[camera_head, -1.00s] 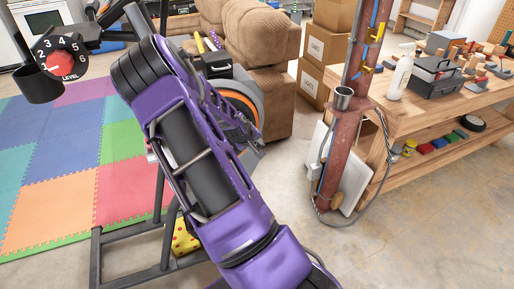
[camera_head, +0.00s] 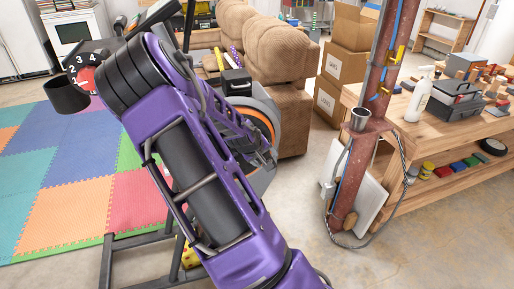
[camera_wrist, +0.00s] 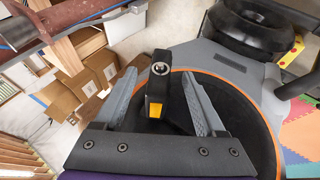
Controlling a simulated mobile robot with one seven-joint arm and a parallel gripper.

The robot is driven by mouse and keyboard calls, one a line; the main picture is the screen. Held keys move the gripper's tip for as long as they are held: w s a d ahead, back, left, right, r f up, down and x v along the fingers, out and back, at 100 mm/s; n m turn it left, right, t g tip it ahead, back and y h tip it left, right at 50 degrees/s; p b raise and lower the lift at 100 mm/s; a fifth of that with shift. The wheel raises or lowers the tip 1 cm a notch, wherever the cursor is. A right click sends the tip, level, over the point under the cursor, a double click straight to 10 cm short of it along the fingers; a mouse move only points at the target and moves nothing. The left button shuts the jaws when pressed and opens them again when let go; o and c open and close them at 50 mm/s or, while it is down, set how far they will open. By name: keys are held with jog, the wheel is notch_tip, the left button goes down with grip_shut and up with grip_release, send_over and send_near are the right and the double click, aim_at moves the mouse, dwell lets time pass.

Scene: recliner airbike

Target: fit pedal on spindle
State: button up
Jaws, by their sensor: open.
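My gripper (camera_wrist: 163,100) is open, with its two grey fingers on either side of a narrow black part (camera_wrist: 155,88). This part has an orange-yellow reflector patch and a round metal end at its top. I cannot tell whether it is the pedal or the crank end with the spindle. Gaps show between it and both fingers. Behind it is the airbike's dark disc with an orange rim (camera_wrist: 222,80). In the head view my gripper (camera_head: 262,157) is beside the airbike's grey and orange wheel housing (camera_head: 268,118), and my purple arm hides much of the bike.
A brown recliner (camera_head: 285,60) stands behind the bike. A rusty red post (camera_head: 358,165) with a metal cup and cables is to the right, before a wooden workbench (camera_head: 440,135) with tools. Cardboard boxes (camera_head: 345,65) stand behind. Coloured foam mats (camera_head: 60,160) cover the left floor.

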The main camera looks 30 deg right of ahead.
jog(key=p+v, duration=0.2)
jog(key=v, duration=0.8)
jog(key=shift+r, duration=0.1)
dwell(0.6)
